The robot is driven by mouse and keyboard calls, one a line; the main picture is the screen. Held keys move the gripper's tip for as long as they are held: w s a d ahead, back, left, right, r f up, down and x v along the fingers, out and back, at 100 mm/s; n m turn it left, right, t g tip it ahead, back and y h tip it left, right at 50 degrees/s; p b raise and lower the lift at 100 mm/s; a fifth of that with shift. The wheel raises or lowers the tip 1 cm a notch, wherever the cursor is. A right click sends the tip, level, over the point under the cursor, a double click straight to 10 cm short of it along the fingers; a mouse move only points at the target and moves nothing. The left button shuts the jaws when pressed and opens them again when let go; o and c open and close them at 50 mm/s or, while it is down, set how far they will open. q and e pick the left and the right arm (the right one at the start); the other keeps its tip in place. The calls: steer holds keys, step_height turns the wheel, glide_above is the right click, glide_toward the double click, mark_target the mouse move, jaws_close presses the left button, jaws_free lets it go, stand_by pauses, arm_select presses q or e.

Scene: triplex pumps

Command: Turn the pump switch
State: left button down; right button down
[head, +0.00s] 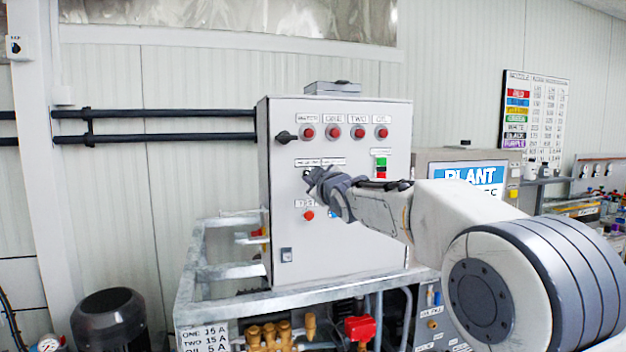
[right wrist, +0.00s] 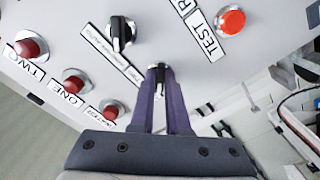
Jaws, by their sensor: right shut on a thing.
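The grey control box (head: 340,240) stands upright on a metal frame. My right gripper (head: 312,178) reaches in from the right to its front face and hides part of it. In the right wrist view my right gripper (right wrist: 160,78) is shut on a switch knob (right wrist: 158,68) with a silver collar. A second black switch (right wrist: 122,33) on a silver collar sits beside it, apart from the fingers. My left gripper is not in view.
Red lamps labelled ONE (right wrist: 75,83) and TWO (right wrist: 28,46) are on the same panel, with a red TEST button (right wrist: 230,20). A black handle (head: 286,137) sticks out at the box's left. Pipes and a red valve part (head: 360,327) sit below.

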steer(key=c, duration=0.9)
jaws_free()
steer(key=b+v, duration=0.3)
steer(key=v, duration=0.7)
steer(key=shift+s, duration=0.25)
